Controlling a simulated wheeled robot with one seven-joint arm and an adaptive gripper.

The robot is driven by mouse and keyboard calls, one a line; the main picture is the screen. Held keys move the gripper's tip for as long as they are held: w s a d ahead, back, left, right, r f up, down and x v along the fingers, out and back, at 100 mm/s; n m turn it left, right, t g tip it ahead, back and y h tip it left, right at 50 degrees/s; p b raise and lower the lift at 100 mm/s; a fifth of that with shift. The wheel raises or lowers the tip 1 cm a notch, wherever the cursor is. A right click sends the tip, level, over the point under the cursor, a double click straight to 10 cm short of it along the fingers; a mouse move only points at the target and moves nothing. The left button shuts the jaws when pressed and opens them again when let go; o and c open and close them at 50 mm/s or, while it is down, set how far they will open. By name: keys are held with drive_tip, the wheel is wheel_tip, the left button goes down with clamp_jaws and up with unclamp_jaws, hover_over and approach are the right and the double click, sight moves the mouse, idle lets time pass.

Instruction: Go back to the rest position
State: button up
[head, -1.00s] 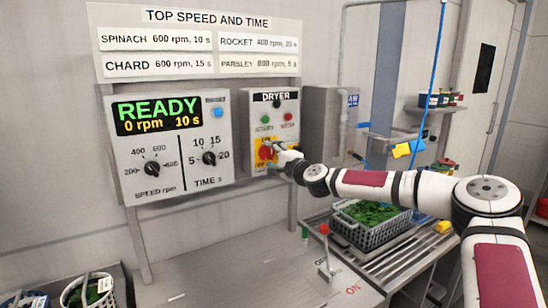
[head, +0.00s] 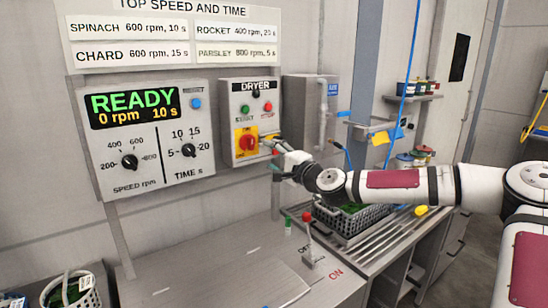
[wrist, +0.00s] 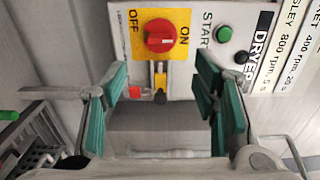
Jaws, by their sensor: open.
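My gripper (head: 278,158) is in front of the dryer box, just right of the red rotary switch (head: 246,143) on its yellow plate. In the wrist view the gripper (wrist: 160,85) is open, its green-padded fingers apart with nothing between them. The red switch (wrist: 160,35) shows beyond the fingertips, with OFF and ON marked on the plate; I cannot tell for sure which way it points. The dryer box (head: 262,98) also carries green START and red STOP buttons. The display (head: 133,107) reads READY, 0 rpm, 10 s.
A steel bench (head: 215,275) lies below, with a red-topped lever (head: 308,232) near ON and OFF marks. A crate of greens (head: 350,222) stands on the rack right of it, under my arm. Shelves with jars (head: 412,97) are at the back right.

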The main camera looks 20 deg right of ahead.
drive_tip(key=s+a+f+n+g, duration=0.9)
drive_tip(key=s+a+f+n, duration=0.25)
drive_tip(key=a+f, duration=0.2)
drive_tip(key=s+d+r+n+g+h, duration=0.1)
drive_tip(key=s+r, duration=0.4)
drive_tip(key=s, duration=0.6)
drive_tip(key=s+d+r+n+h, duration=0.1)
drive_tip(key=s+d+r, duration=0.4)
drive_tip(key=s, duration=0.7)
drive_tip(key=s+d+r+n+g+h, duration=0.1)
drive_tip(key=s+d+r+h, duration=0.2)
drive_tip(key=s, duration=0.8)
wheel_tip(320, 180, up, 2)
drive_tip(key=shift+s+d+r+g+h, duration=0.15)
drive_tip(key=shift+d+g+h, duration=0.15)
drive_tip(key=shift+d, duration=0.05)
